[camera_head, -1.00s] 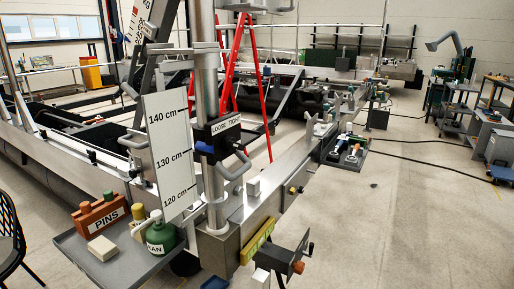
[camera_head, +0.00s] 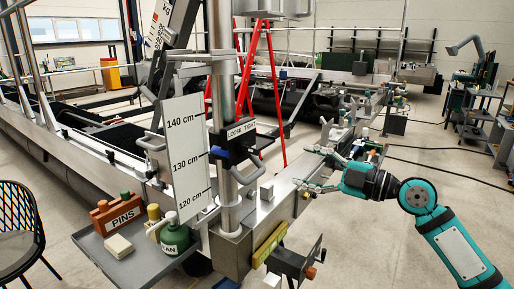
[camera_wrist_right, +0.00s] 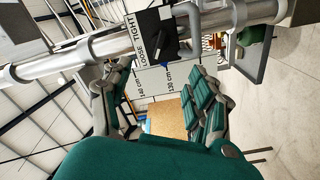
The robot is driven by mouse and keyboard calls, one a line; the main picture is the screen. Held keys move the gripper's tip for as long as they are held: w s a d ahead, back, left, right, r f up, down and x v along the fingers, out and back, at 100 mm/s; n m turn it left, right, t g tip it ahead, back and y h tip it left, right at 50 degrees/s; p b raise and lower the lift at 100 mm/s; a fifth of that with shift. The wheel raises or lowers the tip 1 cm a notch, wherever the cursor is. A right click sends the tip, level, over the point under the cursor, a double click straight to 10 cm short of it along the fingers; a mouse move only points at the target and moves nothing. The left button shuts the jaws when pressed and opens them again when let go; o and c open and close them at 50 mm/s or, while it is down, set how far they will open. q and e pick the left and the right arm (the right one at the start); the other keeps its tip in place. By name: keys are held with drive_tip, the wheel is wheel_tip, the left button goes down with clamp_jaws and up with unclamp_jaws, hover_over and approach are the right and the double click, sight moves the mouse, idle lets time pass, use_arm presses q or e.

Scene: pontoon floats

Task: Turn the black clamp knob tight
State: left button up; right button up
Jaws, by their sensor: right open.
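The black clamp (camera_head: 219,140) sits on an upright grey post, with a white LOOSE TIGHT label (camera_head: 241,132). Its black knob (camera_wrist_right: 163,48) shows in the right wrist view, beside the label and beyond my fingertips. The knob is small in the head view, and I cannot tell its exact setting. My right gripper (camera_head: 308,169) reaches in from the right, open and empty, to the right of the clamp and apart from it. In the right wrist view the gripper's fingers (camera_wrist_right: 160,78) are spread, with the height scale behind them. My left gripper is not in view.
A white height scale (camera_head: 186,160) stands left of the post. A grey bent handle (camera_head: 243,174) juts out below the clamp. A tray (camera_head: 142,264) holds a PINS box (camera_head: 119,214) and a green can (camera_head: 175,238). Floor at the right is mostly clear.

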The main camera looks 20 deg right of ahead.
sight(254, 152)
drive_tip(key=p+x, duration=0.7)
drive_tip(key=x, duration=0.7)
drive_tip(key=shift+w+a+r+p, duration=0.15)
drive_tip(key=shift+w+a+p, duration=0.1)
drive_tip(key=shift+p, duration=0.1)
drive_tip(key=shift+w+a, duration=0.15)
drive_tip(key=shift+w, duration=0.05)
drive_tip(key=shift+c, duration=0.3)
drive_tip(key=c, duration=1.1)
